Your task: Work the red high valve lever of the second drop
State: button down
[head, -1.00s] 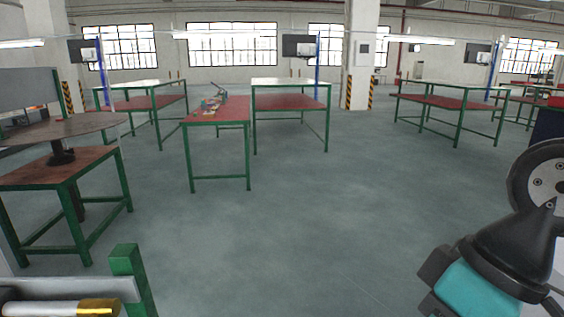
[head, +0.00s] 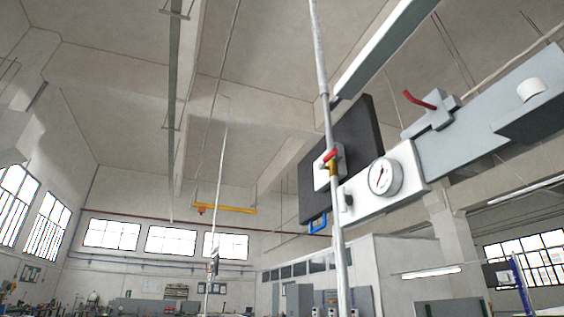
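A near vertical pipe (head: 340,255) drops from the ceiling. On it is a valve with a small red lever (head: 331,155) above a brass-coloured body. A second red lever (head: 419,98) sits on a grey fitting further right and higher, tilted up to the left. A farther thin vertical pipe (head: 208,290) stands left of the near one, with a small fitting (head: 212,259) too small to make out. I cannot tell which pipe is the second drop. My gripper is not in view.
A round white gauge (head: 383,176) is on a pale bar (head: 410,160) beside the near pipe. A dark panel (head: 350,150) is behind them, with a blue handle-like part (head: 317,223) below. A yellow beam (head: 225,208) hangs far back.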

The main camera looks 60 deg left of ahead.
aim_at(334, 150)
jog(key=u, duration=1.75)
jog(key=k, duration=1.25)
jog(key=u, duration=0.65)
jog(key=i, duration=0.7)
jog(key=u, duration=0.65)
jog(key=i, duration=0.7)
jog(key=z, duration=0.7)
jog(key=i, duration=0.95)
jog(key=z, duration=0.8)
